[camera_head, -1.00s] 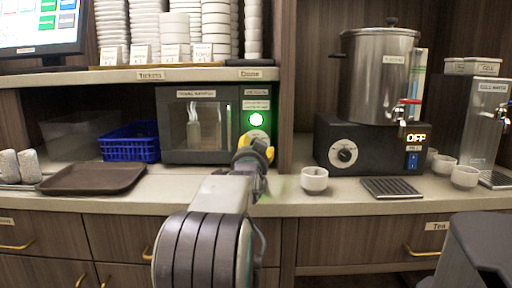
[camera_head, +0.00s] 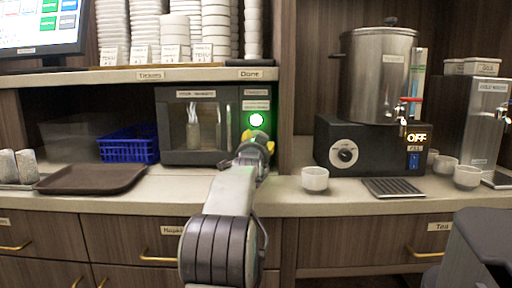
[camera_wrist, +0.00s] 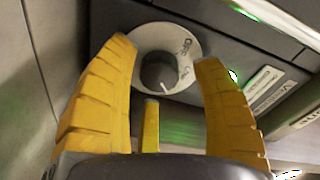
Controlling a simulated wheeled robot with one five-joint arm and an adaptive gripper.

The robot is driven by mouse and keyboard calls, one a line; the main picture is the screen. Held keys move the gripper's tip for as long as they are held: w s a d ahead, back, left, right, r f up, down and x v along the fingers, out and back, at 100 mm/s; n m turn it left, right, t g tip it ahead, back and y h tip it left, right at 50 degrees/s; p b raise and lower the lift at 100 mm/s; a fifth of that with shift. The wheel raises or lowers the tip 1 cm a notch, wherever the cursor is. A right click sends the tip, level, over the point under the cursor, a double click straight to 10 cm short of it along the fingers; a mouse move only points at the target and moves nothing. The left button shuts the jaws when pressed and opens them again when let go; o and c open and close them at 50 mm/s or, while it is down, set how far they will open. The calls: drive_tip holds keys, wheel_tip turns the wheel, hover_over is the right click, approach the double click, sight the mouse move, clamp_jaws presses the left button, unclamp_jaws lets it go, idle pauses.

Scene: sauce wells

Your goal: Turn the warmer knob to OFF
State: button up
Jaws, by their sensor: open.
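The warmer is a dark cabinet with a glass window (camera_head: 200,125) on the counter, with a lit green lamp (camera_head: 256,120) on its right panel. Its knob (camera_wrist: 158,71) shows in the wrist view as a dark round grip on a pale dial plate with small lettering; I cannot read its setting surely. In the head view my gripper (camera_head: 258,141) covers the knob. In the wrist view my gripper (camera_wrist: 165,56) is open, its yellow fingers left and right of the knob, the grip lying between the fingertips. I cannot tell whether they touch it.
A tea urn (camera_head: 380,75) stands to the right on a black base with its own knob (camera_head: 344,155) and an OFF display. A white cup (camera_head: 315,179) stands between. A blue basket (camera_head: 129,146) and brown tray (camera_head: 92,178) lie to the left.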

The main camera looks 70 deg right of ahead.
drive_tip(key=shift+c, duration=0.4)
drive_tip(key=c, duration=1.1)
drive_tip(key=shift+n+b, duration=0.55)
drive_tip(key=shift+n, duration=0.65)
clamp_jaws()
unclamp_jaws()
drive_tip(key=shift+r+n+h, duration=0.15)
drive_tip(key=shift+n+h, duration=0.15)
drive_tip(key=shift+n, duration=0.8)
drive_tip(key=o, duration=1.2)
drive_tip(key=shift+a, duration=0.1)
drive_tip(key=shift+v, duration=5.85)
